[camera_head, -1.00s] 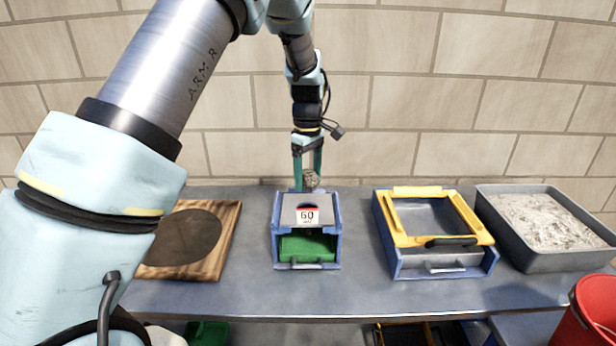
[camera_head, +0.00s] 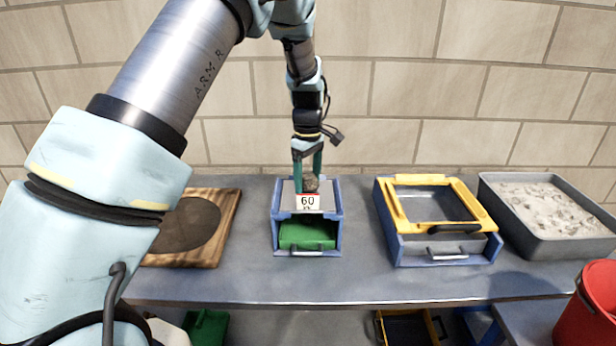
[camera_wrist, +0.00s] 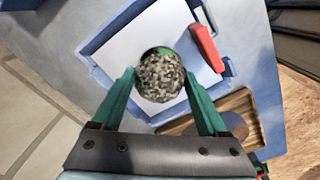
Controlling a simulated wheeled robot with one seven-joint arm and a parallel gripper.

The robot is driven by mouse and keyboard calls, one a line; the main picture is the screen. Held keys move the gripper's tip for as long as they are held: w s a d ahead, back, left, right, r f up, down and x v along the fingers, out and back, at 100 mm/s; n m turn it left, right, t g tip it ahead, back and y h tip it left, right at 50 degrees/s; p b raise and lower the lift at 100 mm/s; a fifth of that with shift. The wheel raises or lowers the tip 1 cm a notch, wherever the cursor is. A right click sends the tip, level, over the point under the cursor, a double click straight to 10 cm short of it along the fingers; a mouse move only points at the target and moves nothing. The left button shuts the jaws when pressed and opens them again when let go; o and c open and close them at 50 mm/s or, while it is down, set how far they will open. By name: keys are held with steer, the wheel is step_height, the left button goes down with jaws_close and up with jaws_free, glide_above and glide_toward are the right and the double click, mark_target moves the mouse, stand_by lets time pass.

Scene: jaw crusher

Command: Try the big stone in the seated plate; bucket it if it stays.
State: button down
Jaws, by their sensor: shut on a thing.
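My gripper (camera_head: 308,181) is shut on the big stone, a rough speckled grey-brown lump (camera_head: 311,184). The stone also shows between the green fingers in the wrist view (camera_wrist: 160,78). The light grey plate (camera_wrist: 122,62) sits in the top of a blue frame (camera_head: 336,222) and bears a white "60" label (camera_head: 308,202). The stone is over the plate's round hole, and a green sliver of the hole shows past it in the wrist view. I cannot tell whether the stone touches the hole's rim. A green drawer (camera_head: 307,234) sits below the plate.
A wooden board with a dark round patch (camera_head: 218,250) lies left. A blue box with a yellow frame (camera_head: 400,243) and a grey tray of pale rubble (camera_head: 515,225) stand right. A red bucket (camera_head: 590,310) is at lower right. The bench front is clear.

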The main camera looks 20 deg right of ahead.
mark_target(308, 175)
steer(key=shift+f, duration=0.1)
jaws_free()
stand_by(0.3)
step_height(308, 175, up, 11)
steer(key=b, duration=0.3)
steer(key=shift+f, duration=0.1)
stand_by(0.6)
